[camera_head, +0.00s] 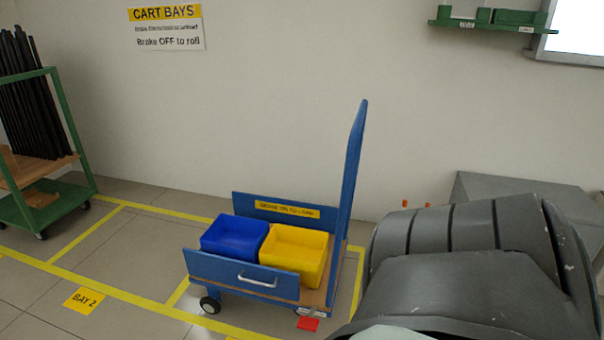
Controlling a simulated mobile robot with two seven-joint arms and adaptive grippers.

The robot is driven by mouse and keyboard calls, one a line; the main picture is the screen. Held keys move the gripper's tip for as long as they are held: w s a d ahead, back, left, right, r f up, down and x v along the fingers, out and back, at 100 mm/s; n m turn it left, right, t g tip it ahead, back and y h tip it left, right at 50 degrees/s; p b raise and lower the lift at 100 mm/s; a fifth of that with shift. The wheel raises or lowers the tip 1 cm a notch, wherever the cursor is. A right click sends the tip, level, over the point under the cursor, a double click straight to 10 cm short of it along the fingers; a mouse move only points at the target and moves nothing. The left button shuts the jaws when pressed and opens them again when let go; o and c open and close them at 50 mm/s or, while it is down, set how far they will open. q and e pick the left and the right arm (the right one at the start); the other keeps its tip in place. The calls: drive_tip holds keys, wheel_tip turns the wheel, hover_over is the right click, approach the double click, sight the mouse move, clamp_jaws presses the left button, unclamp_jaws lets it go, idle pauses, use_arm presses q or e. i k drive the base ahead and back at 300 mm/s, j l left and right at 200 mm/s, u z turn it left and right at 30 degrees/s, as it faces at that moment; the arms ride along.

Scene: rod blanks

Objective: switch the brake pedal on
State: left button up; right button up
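The red brake pedal (308,324) sticks out low at the near right corner of the blue cart (220,276), just above the floor. From this view I cannot tell whether it is pressed down or up. The cart stands in a yellow-marked bay and carries a blue bin (234,237) and a yellow bin (297,254). A large dark grey arm part of mine fills the lower right, close to the cart's right side. Neither of my grippers shows in this view.
A green rack (57,118) with black rods stands at the left. A wall sign (166,27) reads "CART BAYS". A grey box-like surface (485,187) sits behind my arm. The marked floor around the "BAY 2" label (84,300) is clear.

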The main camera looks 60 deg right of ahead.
sight(310, 323)
drive_tip(key=z, duration=1.7)
drive_tip(key=i+l, duration=0.1)
drive_tip(key=l, duration=0.2)
drive_tip(key=i+l+u, duration=0.1)
drive_tip(key=i+l, duration=0.15)
drive_tip(key=l, duration=0.3)
